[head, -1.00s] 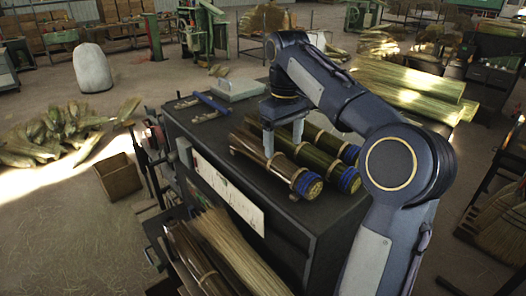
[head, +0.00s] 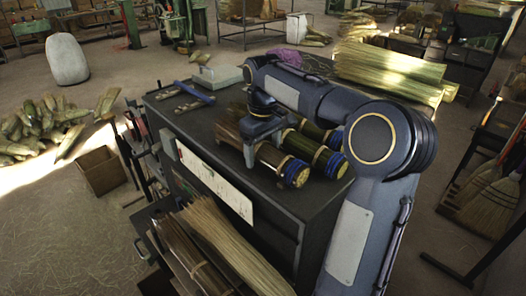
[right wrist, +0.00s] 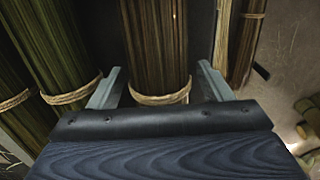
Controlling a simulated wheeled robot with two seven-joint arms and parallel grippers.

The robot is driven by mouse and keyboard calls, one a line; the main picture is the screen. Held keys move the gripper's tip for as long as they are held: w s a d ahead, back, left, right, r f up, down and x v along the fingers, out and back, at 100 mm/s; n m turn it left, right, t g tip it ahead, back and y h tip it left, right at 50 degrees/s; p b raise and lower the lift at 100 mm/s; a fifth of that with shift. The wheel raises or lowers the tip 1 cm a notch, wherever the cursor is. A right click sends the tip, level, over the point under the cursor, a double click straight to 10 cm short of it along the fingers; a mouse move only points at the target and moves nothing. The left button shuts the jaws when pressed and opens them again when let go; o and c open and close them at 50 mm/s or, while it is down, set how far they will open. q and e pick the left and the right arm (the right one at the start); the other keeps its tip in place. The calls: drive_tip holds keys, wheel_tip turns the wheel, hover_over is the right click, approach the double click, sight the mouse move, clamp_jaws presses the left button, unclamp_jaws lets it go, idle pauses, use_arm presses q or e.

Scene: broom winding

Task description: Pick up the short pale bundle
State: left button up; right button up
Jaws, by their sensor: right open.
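Three short tied bundles lie side by side on top of a dark cabinet (head: 325,205) in the head view. The front bundle (head: 270,157) is brownish tan, with a blue band and a yellow cut end. The two behind it, a middle bundle (head: 300,145) and a back one (head: 312,131), look greener. My right gripper (head: 262,147) is open and low over the front bundle. In the right wrist view its fingers (right wrist: 160,88) stand either side of a brown-olive bundle (right wrist: 155,45) near a twine tie, with gaps visible. My left gripper is not in view.
Longer straw bundles, one pale (head: 230,240) and one brown (head: 185,250), stand in a rack at the cabinet's front. A blue-handled tool (head: 195,92) and a grey box (head: 217,77) lie on the cabinet's far left. Green bundles (right wrist: 45,50) are close beside my left-hand finger in the wrist view.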

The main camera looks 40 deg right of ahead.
drive_tip(key=c, duration=1.1)
drive_tip(key=shift+r, duration=0.15)
